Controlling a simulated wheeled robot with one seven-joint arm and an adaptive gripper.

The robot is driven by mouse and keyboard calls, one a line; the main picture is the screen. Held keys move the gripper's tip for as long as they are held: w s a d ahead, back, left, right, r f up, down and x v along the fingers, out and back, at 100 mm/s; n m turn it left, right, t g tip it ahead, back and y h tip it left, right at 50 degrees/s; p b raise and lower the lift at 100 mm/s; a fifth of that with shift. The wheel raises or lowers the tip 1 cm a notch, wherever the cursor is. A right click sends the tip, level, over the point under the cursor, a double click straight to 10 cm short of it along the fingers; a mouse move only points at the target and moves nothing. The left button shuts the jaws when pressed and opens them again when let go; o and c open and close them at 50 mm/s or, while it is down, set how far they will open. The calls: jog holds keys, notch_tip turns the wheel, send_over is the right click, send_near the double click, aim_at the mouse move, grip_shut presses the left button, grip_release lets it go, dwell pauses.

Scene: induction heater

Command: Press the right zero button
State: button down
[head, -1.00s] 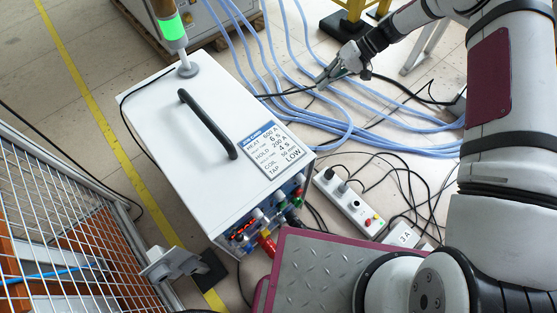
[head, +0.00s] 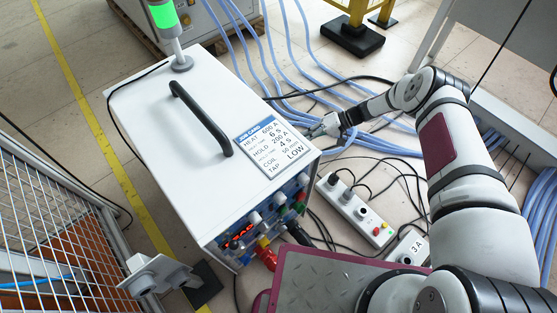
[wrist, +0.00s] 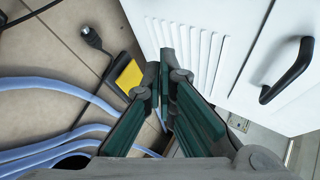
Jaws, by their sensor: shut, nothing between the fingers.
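The induction heater is a white cabinet (head: 150,120) with a front control panel (head: 262,220) seen at a steep angle in the head view. The panel carries a red-lit display (head: 241,231) and several small coloured knobs or buttons. The zero buttons are too small to single out there. My gripper (head: 312,131) is beside the cabinet's right side, near the job card, above the hoses. In the wrist view my gripper (wrist: 165,75) has its dark green fingers together and empty. That view shows the cabinet's vented side (wrist: 190,50) and no control panel.
A job card (head: 272,150) and black handle (head: 202,118) are on the cabinet's top. Blue hoses (head: 375,146) and black cables cross the floor at right. A power strip (head: 355,208) lies near the panel. A mesh fence (head: 60,235) stands at left.

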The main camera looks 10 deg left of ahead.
jog(key=s+a+p, duration=0.1)
jog(key=s+a, duration=0.4)
jog(key=s, duration=0.2)
jog(key=shift+a, duration=0.2)
dwell(1.5)
jog(key=shift+s+a, duration=0.25)
jog(key=shift+s, duration=0.05)
jog(key=shift+s+a, duration=0.25)
jog(key=shift+s, duration=0.1)
dwell(1.0)
jog(key=shift+w+d+b, duration=0.5)
jog(key=shift+w, duration=0.2)
jog(key=shift+w, duration=0.1)
jog(key=shift+w+d, duration=1.55)
jog(key=shift+w, duration=0.3)
